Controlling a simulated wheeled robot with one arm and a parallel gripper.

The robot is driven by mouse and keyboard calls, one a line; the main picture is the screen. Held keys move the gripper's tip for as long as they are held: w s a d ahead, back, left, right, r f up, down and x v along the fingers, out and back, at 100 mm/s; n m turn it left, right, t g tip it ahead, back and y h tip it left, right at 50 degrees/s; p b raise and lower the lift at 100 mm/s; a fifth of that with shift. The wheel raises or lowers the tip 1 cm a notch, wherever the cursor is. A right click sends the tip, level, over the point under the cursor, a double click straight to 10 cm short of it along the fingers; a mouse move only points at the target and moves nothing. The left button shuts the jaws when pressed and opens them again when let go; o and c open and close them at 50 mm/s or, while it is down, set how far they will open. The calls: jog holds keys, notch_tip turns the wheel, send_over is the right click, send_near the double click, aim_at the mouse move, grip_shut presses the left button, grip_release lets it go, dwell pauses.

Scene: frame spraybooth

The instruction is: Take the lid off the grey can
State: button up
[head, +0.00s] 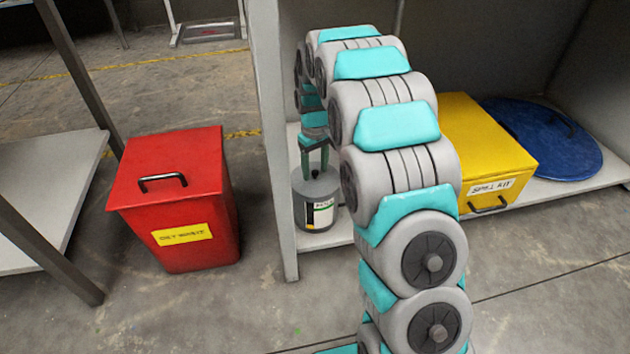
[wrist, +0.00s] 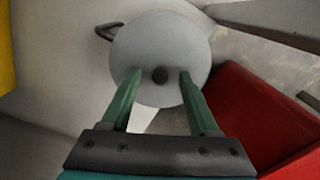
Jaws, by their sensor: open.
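The grey can (head: 317,207) stands upright on the low shelf of the booth, with a white, green and yellow label on its side. My gripper (head: 314,168) points down over the lid from above. I cannot tell whether the fingertips touch the lid. The lid appears seated on the can.
A red oily-waste bin (head: 180,200) stands on the floor left of the booth wall (head: 270,130). A yellow spill kit box (head: 490,150) and a blue round lid (head: 550,140) sit on the shelf to the right. Open floor lies in front.

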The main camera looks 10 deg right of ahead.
jog(key=shift+f, duration=0.1)
jog(key=shift+c, duration=0.3)
grip_shut()
